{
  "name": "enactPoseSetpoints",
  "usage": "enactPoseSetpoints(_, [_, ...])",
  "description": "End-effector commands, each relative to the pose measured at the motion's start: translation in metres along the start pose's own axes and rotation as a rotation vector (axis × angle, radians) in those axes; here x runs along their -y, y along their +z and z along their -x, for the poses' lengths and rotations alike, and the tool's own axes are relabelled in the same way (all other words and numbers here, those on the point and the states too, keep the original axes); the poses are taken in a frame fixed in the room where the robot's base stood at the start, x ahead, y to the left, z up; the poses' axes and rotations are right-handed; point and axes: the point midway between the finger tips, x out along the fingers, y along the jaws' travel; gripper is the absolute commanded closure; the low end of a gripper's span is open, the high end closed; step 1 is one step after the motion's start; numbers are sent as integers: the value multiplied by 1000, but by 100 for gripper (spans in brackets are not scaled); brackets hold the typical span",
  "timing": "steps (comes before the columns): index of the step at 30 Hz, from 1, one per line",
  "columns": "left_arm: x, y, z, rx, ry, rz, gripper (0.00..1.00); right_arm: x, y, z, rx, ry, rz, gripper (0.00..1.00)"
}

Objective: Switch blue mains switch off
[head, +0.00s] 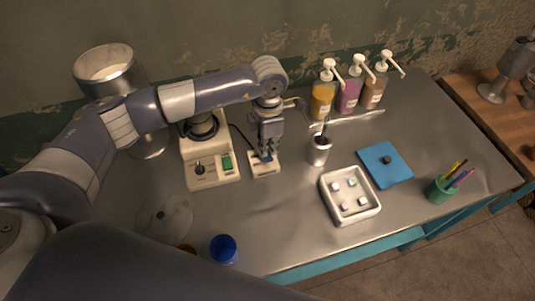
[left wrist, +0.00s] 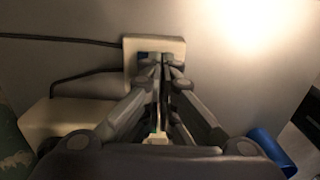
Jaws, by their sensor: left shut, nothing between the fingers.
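The blue mains switch (left wrist: 144,55) is on a cream switch box (head: 265,169) that lies on the metal table, right of the cream machine. My left gripper (head: 267,155) points down over this box, its shut, empty fingertips at or just above the blue switch. In the left wrist view the fingertips (left wrist: 160,62) cover part of the switch, and the box (left wrist: 174,47) shows around them. I cannot tell whether the fingers touch the switch or which way it is tipped. My right gripper is not in view.
The cream machine (head: 214,175) with a knob and green switch stands close left of the box. A metal cup (head: 319,152), white tray (head: 329,207), blue plate (head: 400,168), pump bottles (head: 323,98) and blue cup (head: 224,250) stand around. Dark cables run to the box.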

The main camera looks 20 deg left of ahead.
Motion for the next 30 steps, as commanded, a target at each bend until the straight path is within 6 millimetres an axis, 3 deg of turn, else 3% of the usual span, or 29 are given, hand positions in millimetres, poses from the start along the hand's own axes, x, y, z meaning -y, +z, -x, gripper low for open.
enactPoseSetpoints(30, [0,0,-16,0,0,0,100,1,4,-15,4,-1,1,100])
